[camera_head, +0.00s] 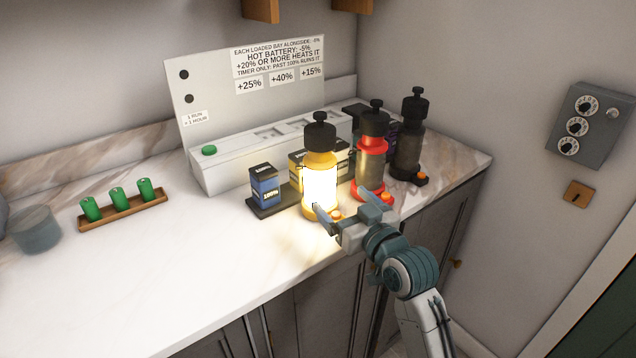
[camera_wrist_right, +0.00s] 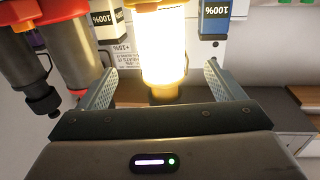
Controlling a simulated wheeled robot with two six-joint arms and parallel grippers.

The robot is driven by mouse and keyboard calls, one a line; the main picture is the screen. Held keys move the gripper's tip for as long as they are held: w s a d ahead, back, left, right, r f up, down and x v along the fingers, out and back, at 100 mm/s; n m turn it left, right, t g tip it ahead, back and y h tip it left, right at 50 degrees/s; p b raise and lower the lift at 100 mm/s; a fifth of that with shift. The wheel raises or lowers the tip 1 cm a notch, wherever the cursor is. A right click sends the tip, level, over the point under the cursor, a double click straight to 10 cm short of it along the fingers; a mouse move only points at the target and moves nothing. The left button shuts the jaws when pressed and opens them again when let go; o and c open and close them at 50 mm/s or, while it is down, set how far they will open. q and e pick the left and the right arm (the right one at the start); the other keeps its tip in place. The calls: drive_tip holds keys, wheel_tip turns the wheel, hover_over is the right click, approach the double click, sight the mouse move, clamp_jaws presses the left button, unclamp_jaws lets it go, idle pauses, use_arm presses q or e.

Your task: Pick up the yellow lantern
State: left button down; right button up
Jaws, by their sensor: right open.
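The yellow lantern (camera_head: 320,190) stands upright on the counter, with a black cap and a brightly glowing body. My right gripper (camera_head: 346,206) is open at its near side, low by its base. In the right wrist view the glowing lantern (camera_wrist_right: 163,45) shows between the two spread fingers of the right gripper (camera_wrist_right: 160,70), with a gap on each side. I cannot tell how far it lies between the fingertips. My left gripper is not in view.
A red lantern (camera_head: 370,155) and a black lantern (camera_head: 409,140) stand close on the right. A blue battery box (camera_head: 264,185) is at the left, before a white panel (camera_head: 210,97). A wooden tray (camera_head: 124,212) holds green cylinders. The counter's left front is clear.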

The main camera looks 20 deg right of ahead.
sight(328, 187)
drive_tip(key=x, duration=0.2)
drive_tip(key=shift+w+a, duration=0.1)
drive_tip(key=shift+w, duration=0.25)
drive_tip(key=p+x, duration=0.1)
drive_tip(key=x, duration=0.3)
drive_tip(key=shift+r, duration=0.1)
drive_tip(key=shift+w+a, duration=0.15)
drive_tip(key=shift+w, duration=0.3)
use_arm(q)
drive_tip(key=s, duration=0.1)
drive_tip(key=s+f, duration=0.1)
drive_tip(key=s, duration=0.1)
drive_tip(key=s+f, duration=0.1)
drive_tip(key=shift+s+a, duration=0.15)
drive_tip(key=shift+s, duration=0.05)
use_arm(e)
drive_tip(key=c, duration=1.5)
